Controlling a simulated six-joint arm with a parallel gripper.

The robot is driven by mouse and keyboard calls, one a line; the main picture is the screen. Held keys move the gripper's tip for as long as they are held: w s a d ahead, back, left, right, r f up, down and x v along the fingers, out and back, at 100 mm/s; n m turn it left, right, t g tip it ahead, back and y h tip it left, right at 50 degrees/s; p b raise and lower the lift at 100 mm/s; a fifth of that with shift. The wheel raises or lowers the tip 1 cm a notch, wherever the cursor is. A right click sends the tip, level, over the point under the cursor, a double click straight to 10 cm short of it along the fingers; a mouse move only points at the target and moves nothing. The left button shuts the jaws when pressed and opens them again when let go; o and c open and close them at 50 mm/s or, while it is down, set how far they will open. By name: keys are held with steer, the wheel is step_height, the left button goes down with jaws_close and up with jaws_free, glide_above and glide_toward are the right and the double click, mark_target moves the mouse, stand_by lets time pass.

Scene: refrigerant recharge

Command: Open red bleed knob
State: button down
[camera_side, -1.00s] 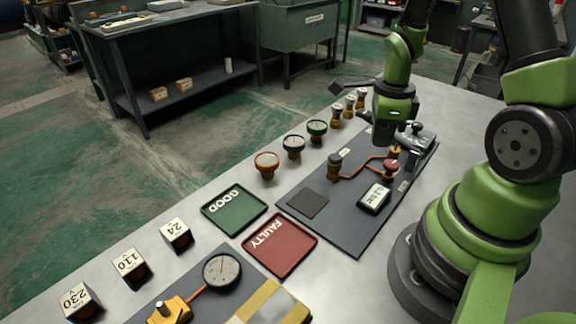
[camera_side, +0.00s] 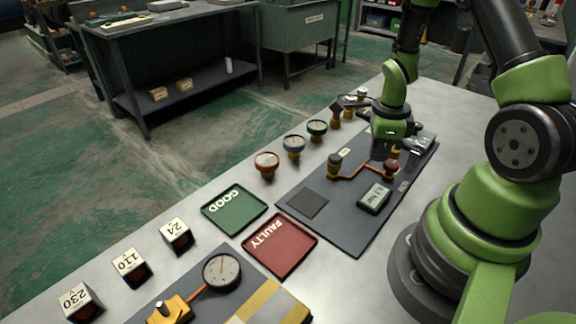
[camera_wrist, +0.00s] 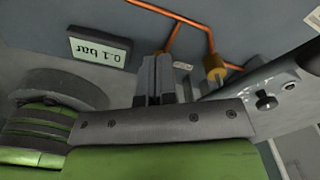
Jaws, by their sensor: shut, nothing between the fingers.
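The red bleed knob (camera_side: 391,167) sits at the right end of the orange pipe on the dark panel (camera_side: 345,225) in the side view. My gripper (camera_side: 380,154) is low over the panel, close behind the red knob in that view. Whether it touches the knob cannot be told. In the wrist view my gripper's fingers (camera_wrist: 154,80) are together and empty, pointing at the panel. The red knob cannot be made out in the wrist view; the fingers may hide it.
A small display (camera_side: 374,197) lies in front of the knob and reads 0.1 bar in the wrist view (camera_wrist: 100,48). A brass fitting (camera_wrist: 215,68) and a grey metal block (camera_wrist: 265,90) are close to my fingers. Several gauges (camera_side: 294,147) line the bench's far edge.

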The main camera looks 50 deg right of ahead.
steer(key=shift+w+f, duration=0.1)
steer(key=shift+f, duration=0.65)
steer(key=shift+a, duration=0.3)
stand_by(0.5)
steer(key=shift+w+a, duration=0.15)
steer(key=shift+w, duration=0.1)
step_height(320, 180, up, 6)
steer(key=shift+s, duration=0.15)
stand_by(0.4)
